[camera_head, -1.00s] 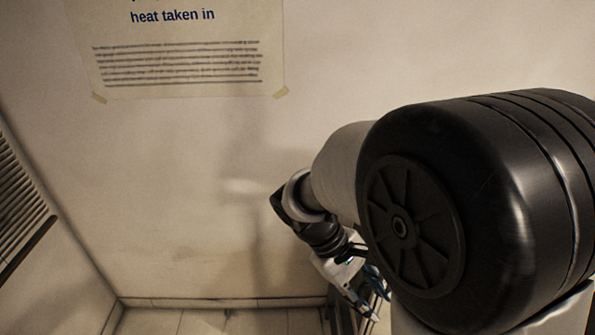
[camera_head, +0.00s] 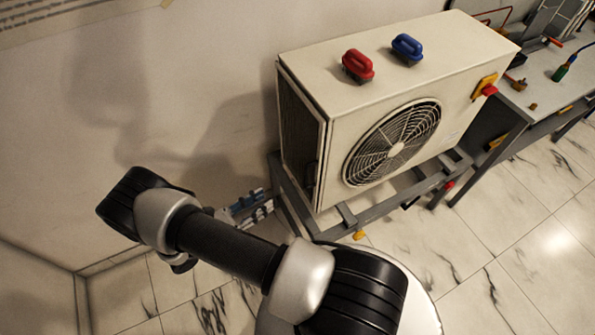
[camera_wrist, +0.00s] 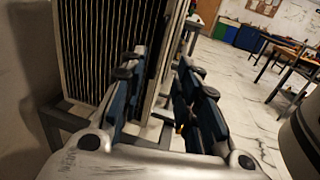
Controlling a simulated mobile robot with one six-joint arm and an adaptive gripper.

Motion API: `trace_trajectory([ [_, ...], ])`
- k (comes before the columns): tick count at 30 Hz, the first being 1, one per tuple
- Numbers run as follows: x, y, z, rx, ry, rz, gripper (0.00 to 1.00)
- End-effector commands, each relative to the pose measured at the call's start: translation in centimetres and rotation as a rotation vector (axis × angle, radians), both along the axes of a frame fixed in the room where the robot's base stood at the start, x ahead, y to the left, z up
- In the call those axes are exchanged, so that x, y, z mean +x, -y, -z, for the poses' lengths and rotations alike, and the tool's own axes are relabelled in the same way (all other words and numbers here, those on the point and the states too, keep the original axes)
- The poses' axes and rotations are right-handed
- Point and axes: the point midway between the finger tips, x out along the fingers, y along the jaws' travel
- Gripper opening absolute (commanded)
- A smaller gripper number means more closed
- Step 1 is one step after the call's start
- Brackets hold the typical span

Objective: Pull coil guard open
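The coil guard (camera_head: 300,142) is the dark slatted panel in a pale frame on the left end of the cream outdoor unit (camera_head: 400,95). A dark upright handle (camera_head: 312,172) shows near the guard's front edge. In the head view, my gripper (camera_head: 258,203) is low, left of the unit and partly hidden by my arm. In the wrist view, my gripper (camera_wrist: 160,72) is open and empty, its dark blue fingers apart. The guard's vertical slats (camera_wrist: 110,40) stand beyond the left finger. I cannot tell whether the guard is fully closed.
The unit stands on a grey metal frame (camera_head: 350,215). A red knob-handled piece (camera_head: 357,66) and a blue one (camera_head: 407,48) sit on its top. A red and yellow switch (camera_head: 485,87) is at its right. A workbench (camera_head: 540,95) stands farther right.

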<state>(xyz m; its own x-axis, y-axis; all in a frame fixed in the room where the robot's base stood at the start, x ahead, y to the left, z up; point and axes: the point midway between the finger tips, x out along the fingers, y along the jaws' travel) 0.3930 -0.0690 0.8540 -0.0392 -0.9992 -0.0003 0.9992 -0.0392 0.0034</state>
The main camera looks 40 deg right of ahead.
Motion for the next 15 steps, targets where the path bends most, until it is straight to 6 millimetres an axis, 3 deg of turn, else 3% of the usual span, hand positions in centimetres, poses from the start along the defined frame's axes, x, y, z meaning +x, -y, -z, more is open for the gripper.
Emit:
trace_trajectory([
  [5,-0.2,1.9,0.1,-0.004,-0.004,0.002,0.3],
  [15,-0.6,9.2,0.1,-0.001,-0.003,0.006,0.3],
])
